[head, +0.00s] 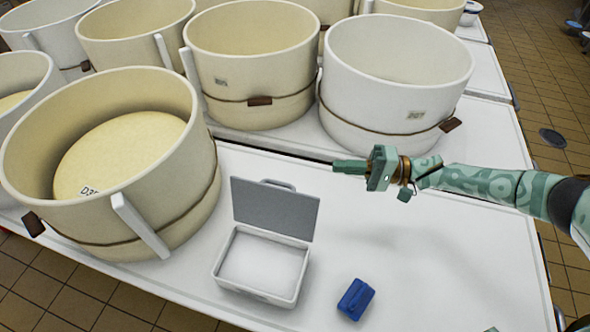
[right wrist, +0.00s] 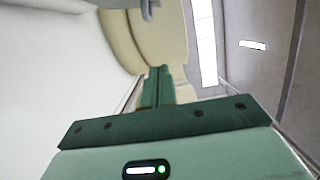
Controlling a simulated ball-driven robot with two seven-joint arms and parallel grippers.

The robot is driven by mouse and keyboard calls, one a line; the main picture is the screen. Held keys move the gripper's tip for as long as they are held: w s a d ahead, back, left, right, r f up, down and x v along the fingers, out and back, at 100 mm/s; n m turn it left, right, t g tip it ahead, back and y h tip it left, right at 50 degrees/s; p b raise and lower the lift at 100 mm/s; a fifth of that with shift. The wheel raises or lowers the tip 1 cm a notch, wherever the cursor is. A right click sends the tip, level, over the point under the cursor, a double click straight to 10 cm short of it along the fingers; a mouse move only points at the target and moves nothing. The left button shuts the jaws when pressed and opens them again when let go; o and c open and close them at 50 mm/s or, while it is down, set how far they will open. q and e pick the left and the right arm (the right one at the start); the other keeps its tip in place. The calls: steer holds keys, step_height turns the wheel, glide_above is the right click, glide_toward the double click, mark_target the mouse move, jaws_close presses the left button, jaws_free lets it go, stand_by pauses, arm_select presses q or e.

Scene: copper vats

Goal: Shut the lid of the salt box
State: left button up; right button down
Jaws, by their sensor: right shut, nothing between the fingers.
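The salt box (head: 222,281) is a white box on the white table in the head view, filled with white salt (head: 263,262). Its grey lid (head: 274,209) stands open, raised up at the back edge of the box, with a handle at its top. My right gripper (head: 337,164) is shut and empty. In the head view it shows to the right of the raised lid, pointing left, apart from it. Its shut fingers also show in the right wrist view (right wrist: 157,86). My left gripper is not in view.
Large cream and white moulds (head: 150,215) stand in rows behind and left of the box. A blue object (head: 356,299) lies on the table (head: 430,270) to the right of the box. The table between the box and my right arm is mostly clear.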

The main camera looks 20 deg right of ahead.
mark_target(276, 204)
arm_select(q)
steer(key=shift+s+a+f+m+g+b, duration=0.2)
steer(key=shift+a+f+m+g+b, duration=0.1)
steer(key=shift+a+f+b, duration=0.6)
arm_select(e)
steer(key=w+a, duration=0.1)
steer(key=a, duration=1)
steer(key=shift+a+f, duration=0.15)
steer(key=shift+f, duration=0.25)
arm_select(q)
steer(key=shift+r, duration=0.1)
